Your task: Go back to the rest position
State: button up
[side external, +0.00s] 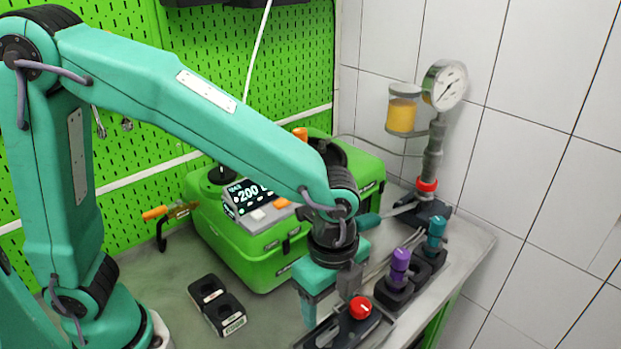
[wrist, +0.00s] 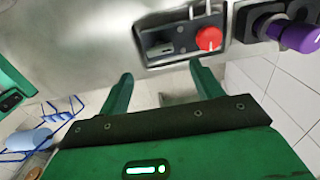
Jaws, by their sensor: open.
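My gripper (side external: 322,298) is low over the front of the bench in the side external view, just left of a red knob (side external: 361,307). In the wrist view its two green fingers (wrist: 160,80) are spread apart with nothing between them. The red knob (wrist: 208,38) sits on a dark-framed metal plate beyond the right fingertip. I see no contact between finger and knob. The fingertips are partly hidden in the side external view. My arm reaches out across the bench.
A purple-topped part (side external: 399,267) and a teal-topped part (side external: 434,237) stand in black holders to the right. A green pump case with display (side external: 247,196) is behind. Black blocks (side external: 217,305) lie left. A gauge (side external: 444,86) stands near the tiled wall.

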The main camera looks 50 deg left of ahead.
jog(key=shift+w+a+r, duration=0.1)
jog(key=shift+a+r, duration=0.2)
jog(key=s+a+r+n+t, duration=0.2)
jog(key=a+r+n, duration=0.3)
jog(key=a+n, duration=0.4)
jog(key=s+a+r+n+t, duration=0.3)
jog(key=a+n, duration=0.6)
jog(key=a, duration=0.4)
jog(key=shift+s+a+r+t, duration=0.25)
jog(key=shift+s+r, duration=0.55)
jog(key=shift+r, duration=0.6)
